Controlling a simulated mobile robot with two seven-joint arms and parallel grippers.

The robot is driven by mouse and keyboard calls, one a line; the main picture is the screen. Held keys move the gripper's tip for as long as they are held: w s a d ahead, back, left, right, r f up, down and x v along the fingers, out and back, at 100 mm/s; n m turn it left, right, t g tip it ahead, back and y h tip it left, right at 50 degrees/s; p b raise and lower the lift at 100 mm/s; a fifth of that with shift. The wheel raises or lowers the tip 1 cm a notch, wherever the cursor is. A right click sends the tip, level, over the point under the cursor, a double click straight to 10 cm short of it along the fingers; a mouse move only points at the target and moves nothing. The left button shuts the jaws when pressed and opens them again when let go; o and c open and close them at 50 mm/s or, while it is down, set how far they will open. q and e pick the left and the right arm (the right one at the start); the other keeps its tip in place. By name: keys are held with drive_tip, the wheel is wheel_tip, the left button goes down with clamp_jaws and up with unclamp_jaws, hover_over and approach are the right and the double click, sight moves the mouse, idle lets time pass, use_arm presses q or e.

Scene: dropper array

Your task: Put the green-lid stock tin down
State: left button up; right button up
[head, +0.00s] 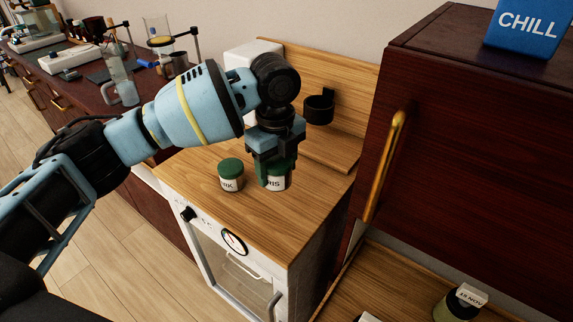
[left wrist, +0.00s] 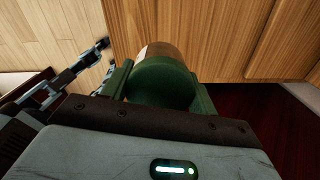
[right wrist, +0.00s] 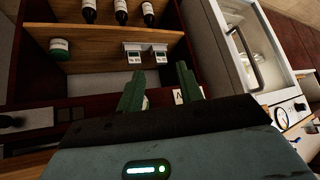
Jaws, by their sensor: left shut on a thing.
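My left gripper (head: 276,168) points down and is shut on a green-lid tin (head: 279,182) with a white label reading "RIS". In the left wrist view the round green lid (left wrist: 162,82) fills the space between the green fingers. The held tin is upright at the wooden top (head: 215,206) of a white cabinet; I cannot tell whether its base touches. A second green-lid tin (head: 231,176), label ending "RK", stands just left of it. My right gripper (right wrist: 160,90) shows only in its own wrist view, its fingers apart.
A black ring holder (head: 319,107) is on the wooden backboard behind. A dark red cabinet with a brass handle (head: 385,165) rises close on the right. The wooden top is bare in front of the tins. A bench with glassware (head: 122,82) is at the left.

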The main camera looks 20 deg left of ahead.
use_arm(q)
drive_tip(key=shift+s+a+n, duration=0.25)
drive_tip(key=shift+s+n, duration=0.15)
drive_tip(key=shift+n, duration=0.6)
drive_tip(key=s+a+n, duration=0.5)
drive_tip(key=s+n, duration=0.6)
drive_tip(key=n, duration=1.1)
drive_tip(key=shift+s+f+n, duration=0.25)
drive_tip(key=shift+s+n, duration=0.1)
drive_tip(key=shift+n, duration=0.05)
drive_tip(key=shift+s, duration=0.1)
